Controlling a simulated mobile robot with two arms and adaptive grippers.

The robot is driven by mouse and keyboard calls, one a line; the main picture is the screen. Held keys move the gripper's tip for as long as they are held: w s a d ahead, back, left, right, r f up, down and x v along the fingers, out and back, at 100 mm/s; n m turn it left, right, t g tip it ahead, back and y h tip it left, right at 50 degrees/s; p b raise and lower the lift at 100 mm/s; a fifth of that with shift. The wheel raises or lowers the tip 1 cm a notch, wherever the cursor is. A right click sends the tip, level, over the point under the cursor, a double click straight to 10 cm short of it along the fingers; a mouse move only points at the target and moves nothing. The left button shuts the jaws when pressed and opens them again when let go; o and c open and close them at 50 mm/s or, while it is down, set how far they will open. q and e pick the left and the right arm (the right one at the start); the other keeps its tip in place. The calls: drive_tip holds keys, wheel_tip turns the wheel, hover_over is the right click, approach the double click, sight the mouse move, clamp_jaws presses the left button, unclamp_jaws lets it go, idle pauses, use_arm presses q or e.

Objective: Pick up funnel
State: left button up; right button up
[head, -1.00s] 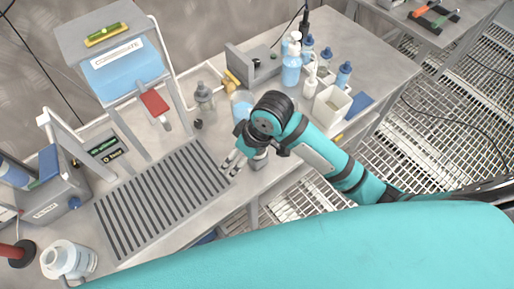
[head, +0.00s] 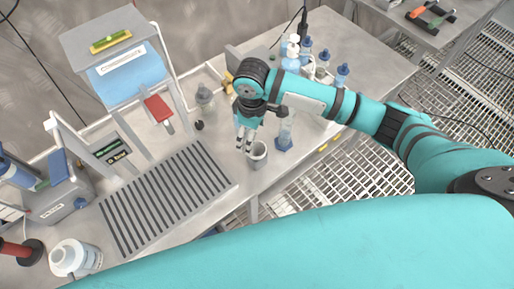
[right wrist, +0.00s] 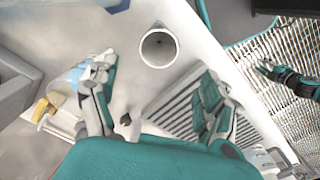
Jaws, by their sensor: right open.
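The funnel (head: 257,155) looks like a small grey, round, open-topped piece standing near the front edge of the bench, right of the striped mat. In the right wrist view its round mouth (right wrist: 158,48) shows from above, beyond my fingers. My right gripper (head: 245,147) is just left of and above it in the head view. In the right wrist view the right gripper (right wrist: 160,100) has its two fingers wide apart with nothing between them. A teal arm with a dark gripper (right wrist: 265,72), seemingly my left, shows far right there; its jaws are too small to judge.
A blue-based clear bottle (head: 284,140) stands right of the funnel. A striped mat (head: 165,200) lies to the left. Several bottles (head: 323,65) crowd the back right. A clear bottle (head: 205,97) and a shelf stand (head: 115,45) are behind. The bench's front edge is close.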

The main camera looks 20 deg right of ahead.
sight(257, 149)
wheel_tip(257, 149, down, 3)
drive_tip(key=f, duration=0.1)
drive_tip(key=f+p, duration=0.1)
drive_tip(key=f, duration=0.1)
drive_tip(key=d+f+p, duration=0.1)
drive_tip(key=shift+s+f, duration=0.25)
drive_tip(key=shift+f, duration=0.45)
drive_tip(key=shift+c, duration=0.4)
drive_tip(key=c, duration=1.1)
drive_tip(key=shift+r+b, duration=0.85)
drive_tip(key=shift+r, duration=4.2)
